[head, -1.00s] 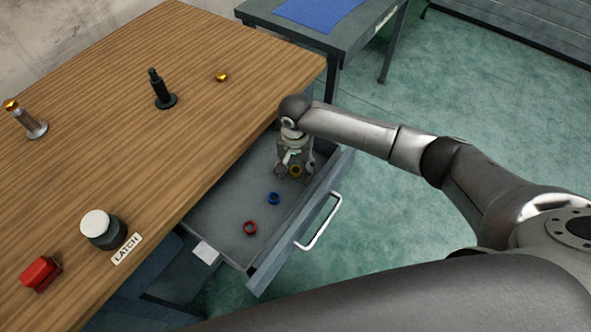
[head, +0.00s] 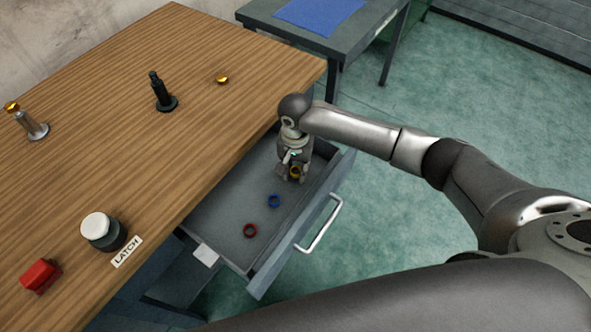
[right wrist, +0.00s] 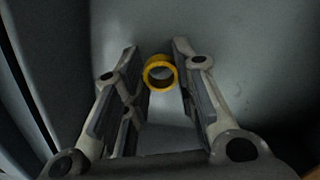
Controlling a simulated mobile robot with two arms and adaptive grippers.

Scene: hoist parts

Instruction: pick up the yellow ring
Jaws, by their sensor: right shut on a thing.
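The yellow ring (head: 296,174) is in the open drawer, near its far right end. It also shows in the right wrist view (right wrist: 161,87), between the fingertips. My right gripper (head: 293,178) reaches down into the drawer and is shut on the ring, one finger on each side. In the right wrist view the gripper (right wrist: 160,66) holds the ring close to the drawer floor; I cannot tell whether the ring touches it. My left gripper is not in view.
In the drawer (head: 222,222) lie a blue ring (head: 274,207) and a red ring (head: 250,237). The drawer front with its handle (head: 320,225) stands close. The wooden table (head: 120,120) holds a black post (head: 161,94), a metal post (head: 34,126), a white-topped button (head: 99,226) and a red block (head: 41,275).

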